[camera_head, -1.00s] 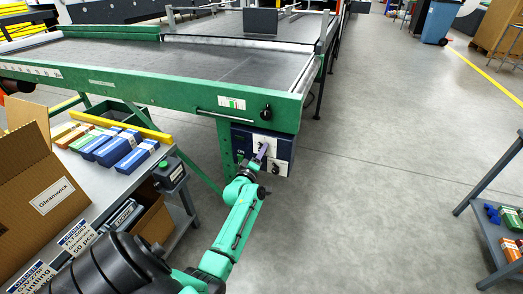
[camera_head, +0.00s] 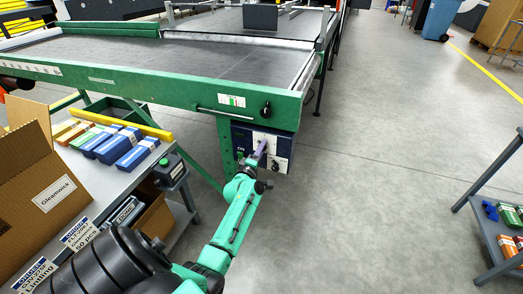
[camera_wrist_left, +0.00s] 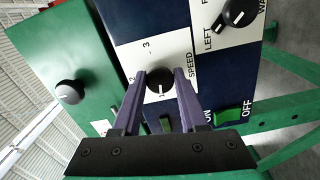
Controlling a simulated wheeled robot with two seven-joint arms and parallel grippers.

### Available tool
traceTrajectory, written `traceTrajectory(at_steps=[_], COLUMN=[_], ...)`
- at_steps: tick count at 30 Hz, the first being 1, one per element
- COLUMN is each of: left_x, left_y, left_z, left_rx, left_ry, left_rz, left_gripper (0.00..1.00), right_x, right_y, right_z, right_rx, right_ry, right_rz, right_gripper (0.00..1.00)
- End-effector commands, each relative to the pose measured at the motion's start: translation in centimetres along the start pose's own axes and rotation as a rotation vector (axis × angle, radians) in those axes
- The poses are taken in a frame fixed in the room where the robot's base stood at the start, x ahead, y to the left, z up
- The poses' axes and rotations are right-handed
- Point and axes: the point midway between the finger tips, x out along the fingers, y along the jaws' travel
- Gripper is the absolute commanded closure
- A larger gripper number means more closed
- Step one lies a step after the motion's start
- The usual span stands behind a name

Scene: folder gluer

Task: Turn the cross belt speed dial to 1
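The cross belt speed dial (camera_wrist_left: 160,80) is a round black knob on a white panel marked SPEED in the left wrist view. Its white mark points down in the picture, toward the 1; a 3 shows above it. My left gripper (camera_head: 262,146) is at the control box (camera_head: 241,138) under the green conveyor. In the left wrist view its two purple fingers (camera_wrist_left: 160,76) stand on either side of the dial, close to its edges. I cannot tell whether they press on it. My right gripper is not in view.
Beside the speed dial is a LEFT selector knob (camera_wrist_left: 238,14), with a green ON/OFF switch (camera_wrist_left: 229,115) below. A round black knob (camera_wrist_left: 69,92) sits on the green frame.

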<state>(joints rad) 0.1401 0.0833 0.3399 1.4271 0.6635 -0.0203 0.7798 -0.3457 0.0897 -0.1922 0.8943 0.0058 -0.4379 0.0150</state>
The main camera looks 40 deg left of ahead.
Motion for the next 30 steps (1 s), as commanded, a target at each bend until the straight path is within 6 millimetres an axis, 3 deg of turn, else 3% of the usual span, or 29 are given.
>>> traceTrajectory(at_steps=[1,2,14,17,27,30], left_x=[0.0,0.0,-0.6,-2.0,-11.6,-13.5], left_y=[-0.1,-0.1,0.0,0.0,-0.1,-0.1], left_z=[0.0,0.0,0.0,0.0,0.0,0.0], left_rx=[-0.001,-0.001,0.000,0.000,0.001,0.001], left_ry=[-0.001,-0.001,0.000,-0.001,-0.001,-0.001], left_rz=[-0.002,-0.002,-0.001,-0.003,-0.005,-0.004], left_gripper=[0.39,0.30,0.30,0.30,0.30,0.30], right_x=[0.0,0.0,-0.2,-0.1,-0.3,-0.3], right_y=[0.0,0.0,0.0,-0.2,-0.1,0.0], right_z=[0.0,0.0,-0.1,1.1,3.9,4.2], right_rx=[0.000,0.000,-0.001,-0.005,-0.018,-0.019], right_ry=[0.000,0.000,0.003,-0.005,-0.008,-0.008], right_rz=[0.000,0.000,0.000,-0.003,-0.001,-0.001], right_gripper=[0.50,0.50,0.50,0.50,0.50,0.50])
